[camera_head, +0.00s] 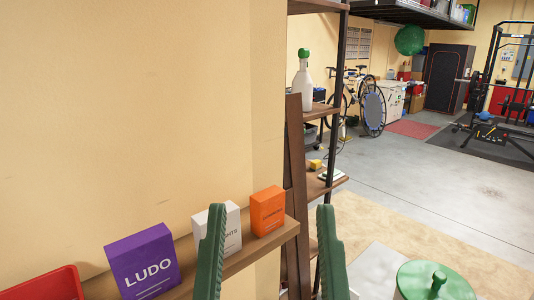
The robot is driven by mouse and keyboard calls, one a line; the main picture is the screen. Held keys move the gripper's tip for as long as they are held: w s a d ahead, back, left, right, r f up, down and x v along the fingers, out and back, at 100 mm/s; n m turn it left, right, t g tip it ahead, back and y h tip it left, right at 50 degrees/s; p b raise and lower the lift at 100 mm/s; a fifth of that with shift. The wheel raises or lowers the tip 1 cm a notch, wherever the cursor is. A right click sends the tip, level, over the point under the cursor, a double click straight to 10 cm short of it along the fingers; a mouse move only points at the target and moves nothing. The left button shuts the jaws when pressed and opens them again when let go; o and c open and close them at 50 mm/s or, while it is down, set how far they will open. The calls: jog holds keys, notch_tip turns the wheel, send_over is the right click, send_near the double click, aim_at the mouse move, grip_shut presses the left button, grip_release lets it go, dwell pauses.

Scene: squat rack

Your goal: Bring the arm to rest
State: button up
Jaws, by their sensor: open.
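My gripper (270,252) shows at the bottom middle as two green fingers, set well apart with nothing between them. The left finger overlaps the view of a white box (230,225) on a wooden shelf. The right finger stands in front of the floor and the shelf unit's side. I cannot tell how far the fingers are from the shelf. The rest of my arm is out of view.
A wooden shelf (262,246) along the wall holds a purple LUDO box (143,264), an orange box (268,211) and a red bin (45,286). A bottle (303,85) stands on a shelf unit (296,190). A green lidded container (432,282) is at bottom right. Open floor lies beyond.

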notch_tip(320, 180, up, 34)
jog(key=p, duration=2.9)
jog(key=shift+w+a+p, duration=0.15)
jog(key=shift+a+p, duration=0.15)
jog(key=shift+p, duration=0.1)
jog(key=shift+f, duration=0.1)
